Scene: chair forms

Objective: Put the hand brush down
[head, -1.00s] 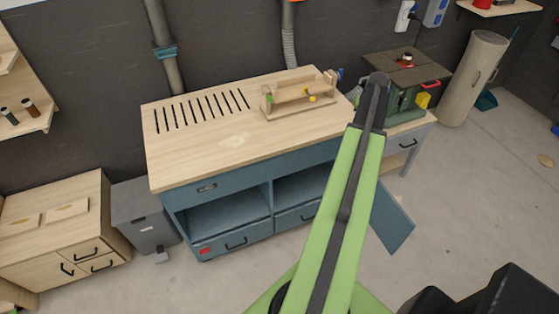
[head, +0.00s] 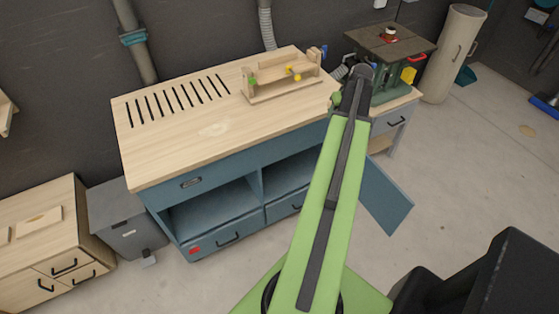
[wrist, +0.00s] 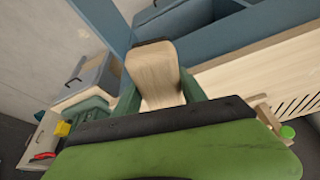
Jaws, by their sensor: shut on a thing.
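In the wrist view my gripper (wrist: 160,88) is shut on the hand brush (wrist: 154,70). In the head view my green arm hides the gripper and the brush. The arm's far end lies in front of the right part of a workbench with a pale wooden top (head: 185,130). The wrist view shows that workbench top (wrist: 250,75) beyond the brush. I see no contact between brush and bench.
A wooden jig (head: 283,78) stands at the bench's back right. A green machine (head: 390,65) stands right of it. An open blue door (head: 385,195) juts out at the bench front. The top's left and middle are clear, apart from slots. A grey bin (head: 125,220) stands left.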

